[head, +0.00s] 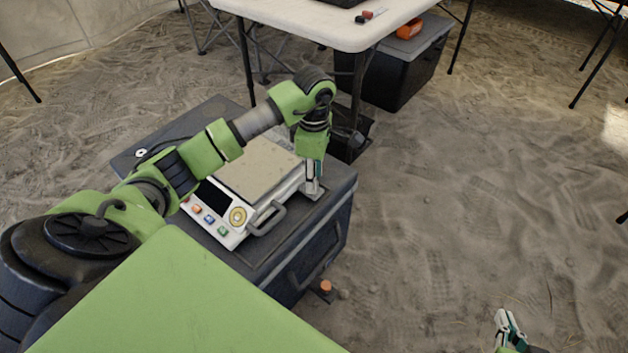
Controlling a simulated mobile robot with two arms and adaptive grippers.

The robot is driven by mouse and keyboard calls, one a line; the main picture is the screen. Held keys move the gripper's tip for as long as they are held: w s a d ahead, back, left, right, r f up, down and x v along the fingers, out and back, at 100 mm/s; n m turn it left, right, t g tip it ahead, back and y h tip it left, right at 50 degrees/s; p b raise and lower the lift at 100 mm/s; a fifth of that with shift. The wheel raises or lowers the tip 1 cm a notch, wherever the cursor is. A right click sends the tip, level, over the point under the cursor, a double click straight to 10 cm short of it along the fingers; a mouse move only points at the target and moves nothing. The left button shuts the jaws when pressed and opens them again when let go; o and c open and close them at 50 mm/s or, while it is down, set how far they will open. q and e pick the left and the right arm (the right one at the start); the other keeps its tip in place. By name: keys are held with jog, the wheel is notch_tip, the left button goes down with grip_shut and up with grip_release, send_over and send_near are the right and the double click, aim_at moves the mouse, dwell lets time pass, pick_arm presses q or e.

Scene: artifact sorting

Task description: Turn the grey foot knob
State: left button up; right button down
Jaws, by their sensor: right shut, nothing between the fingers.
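A white scale-like device (228,238) with a beige top plate (262,166) sits on a dark case (325,238). My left gripper (312,186) points down at the device's right-hand corner. A small grey part (314,193), perhaps the foot knob, shows at its fingertips; I cannot tell whether they touch it or are closed on it. My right gripper (508,326) is shut and empty at the bottom right, over the sand and well away from the device.
An orange-topped object (326,287) is on the sand. Sand at right is open.

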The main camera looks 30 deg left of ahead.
pick_arm(q)
jog(key=shift+f, duration=0.6)
grip_shut()
pick_arm(e)
jog(key=shift+w+a+r+t, duration=0.2)
jog(key=shift+w+r+t, duration=0.2)
jog(key=shift+w+r, duration=0.15)
jog(key=shift+s, duration=0.15)
